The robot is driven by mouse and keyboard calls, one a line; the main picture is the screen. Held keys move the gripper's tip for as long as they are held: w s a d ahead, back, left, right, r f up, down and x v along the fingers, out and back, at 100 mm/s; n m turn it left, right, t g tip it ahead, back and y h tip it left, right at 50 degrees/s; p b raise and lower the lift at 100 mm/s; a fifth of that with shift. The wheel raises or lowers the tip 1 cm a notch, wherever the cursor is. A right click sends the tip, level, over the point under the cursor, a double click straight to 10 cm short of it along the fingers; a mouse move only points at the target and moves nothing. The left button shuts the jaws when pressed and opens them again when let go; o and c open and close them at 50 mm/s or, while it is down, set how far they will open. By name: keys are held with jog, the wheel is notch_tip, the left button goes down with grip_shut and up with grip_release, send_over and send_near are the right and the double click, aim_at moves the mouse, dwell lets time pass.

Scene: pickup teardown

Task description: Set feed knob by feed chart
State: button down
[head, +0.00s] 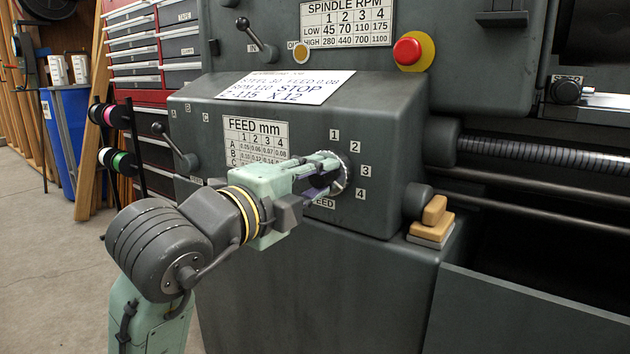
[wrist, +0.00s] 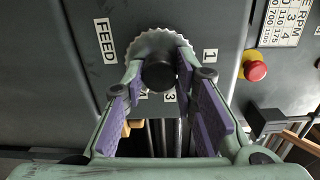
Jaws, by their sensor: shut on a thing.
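The feed knob (head: 346,172) is a round dial with a serrated silver rim on the grey headstock, ringed by the numbers 1 to 4. In the wrist view its rim (wrist: 150,42) and dark central hub (wrist: 158,76) show between my fingers. My gripper (head: 330,170) is shut on the knob, with one finger on each side of the hub. The knob's pointer cannot be made out. The feed chart (head: 256,141) has columns 1 to 4; row A reads 0.05, 0.06, 0.07, 0.08. My gripper hides part of its lower rows.
A paper note (head: 274,88) above reads feed 0.08. A feed lever (head: 176,146) stands left of the chart near letters A, B and C. A red stop button (head: 408,51) is upper right. Tan blocks (head: 433,220) sit on a ledge right of the knob.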

dwell(0.3)
jog(key=c, duration=1.3)
grip_release()
jog(key=shift+a, duration=0.1)
jog(key=v, duration=1.2)
